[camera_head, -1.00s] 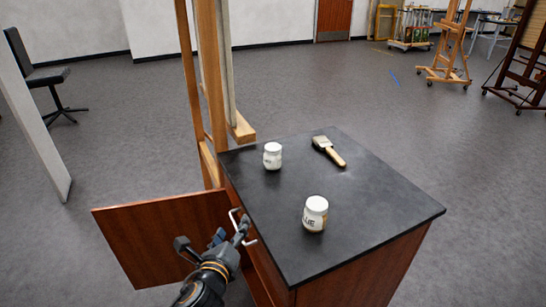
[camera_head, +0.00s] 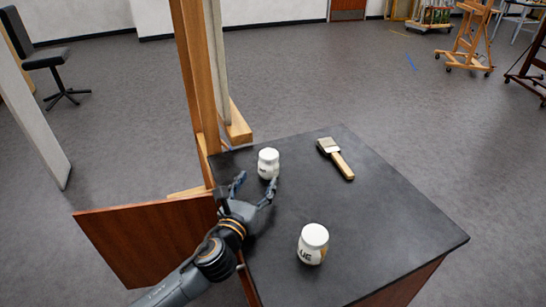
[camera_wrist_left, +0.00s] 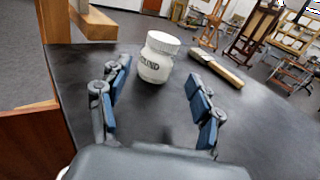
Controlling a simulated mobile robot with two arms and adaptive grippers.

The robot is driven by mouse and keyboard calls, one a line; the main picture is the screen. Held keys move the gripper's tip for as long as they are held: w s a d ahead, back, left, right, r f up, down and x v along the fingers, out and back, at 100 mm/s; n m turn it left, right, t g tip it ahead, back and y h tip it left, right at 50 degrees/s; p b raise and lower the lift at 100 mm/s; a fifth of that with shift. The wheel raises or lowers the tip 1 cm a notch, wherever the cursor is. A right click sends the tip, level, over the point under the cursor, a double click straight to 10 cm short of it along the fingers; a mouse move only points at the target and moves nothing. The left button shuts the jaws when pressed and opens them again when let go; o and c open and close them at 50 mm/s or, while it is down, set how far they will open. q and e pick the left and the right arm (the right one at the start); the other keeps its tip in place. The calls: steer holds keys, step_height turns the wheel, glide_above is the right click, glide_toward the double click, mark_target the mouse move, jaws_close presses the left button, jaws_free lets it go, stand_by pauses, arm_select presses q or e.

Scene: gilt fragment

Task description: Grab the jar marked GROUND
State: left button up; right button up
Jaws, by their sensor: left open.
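The white jar (camera_head: 268,164) stands upright near the far left edge of the black cabinet top. In the left wrist view the jar (camera_wrist_left: 157,58) shows dark lettering, partly readable as "OUND". My left gripper (camera_head: 256,184) is open and empty, just on the near side of this jar, low over the top. In the left wrist view the jar is ahead, between the lines of the two fingers but beyond their tips, apart from them. A second white jar (camera_head: 313,244), with lettering ending in "UE", stands nearer the front. My right gripper is not in view.
A flat brush (camera_head: 336,158) lies right of the lettered jar on the cabinet top (camera_head: 400,215). A wooden easel (camera_head: 195,80) rises beside the far left corner. The top's right side is clear.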

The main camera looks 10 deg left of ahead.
mark_target(266, 165)
arm_select(q)
steer(key=w, duration=0.4)
steer(key=shift+w+d+r, duration=0.1)
steer(key=shift+d+r, duration=0.15)
steer(key=w, duration=0.3)
steer(key=shift+w+d+f, duration=0.15)
steer(key=shift+w+d, duration=0.05)
steer(key=shift+w, duration=0.6)
steer(key=w, duration=0.4)
steer(key=shift+w+d+r, duration=0.2)
steer(key=shift+w+d, duration=0.1)
steer(key=shift+d, duration=0.1)
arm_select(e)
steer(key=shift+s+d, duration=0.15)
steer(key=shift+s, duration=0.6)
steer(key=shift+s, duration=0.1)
arm_select(q)
steer(key=shift+s, duration=0.1)
steer(key=shift+c, duration=1.1)
steer(key=c, duration=1.1)
jaws_close()
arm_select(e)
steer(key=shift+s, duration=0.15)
